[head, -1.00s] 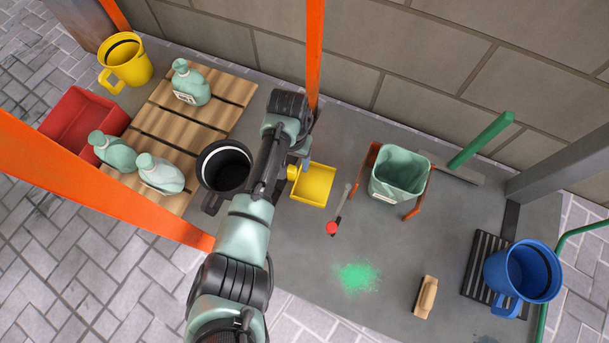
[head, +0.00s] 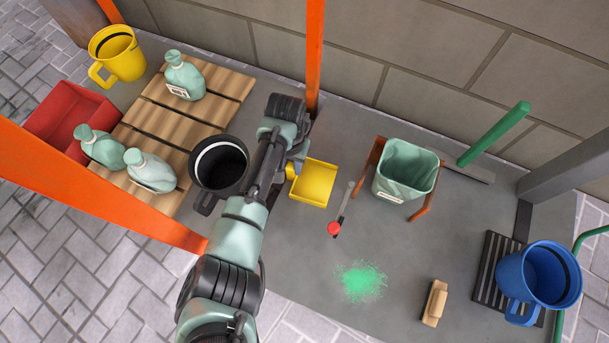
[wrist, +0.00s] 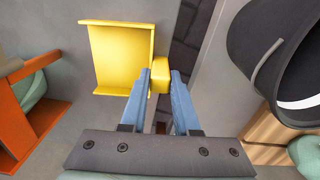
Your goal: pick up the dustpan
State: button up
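The yellow dustpan (head: 315,183) lies on the grey floor in the head view, just right of my gripper. In the wrist view the dustpan (wrist: 122,58) is at the upper left, and its short handle end points toward my gripper. My gripper (wrist: 161,76) has its two blue fingers apart, with the yellow handle end between the tips. A narrow gap seems to show on the right side of the handle; whether the left finger touches it is unclear. In the head view my arm hides most of my gripper.
A black bucket (head: 207,180) stands close left of my arm. A red-tipped tool (head: 335,229) lies right of the dustpan. A green bin (head: 405,170) stands in an orange frame further right. An orange post (head: 314,50) rises behind. Green powder (head: 361,282) covers floor in front.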

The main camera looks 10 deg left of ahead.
grip_shut()
dwell(1.0)
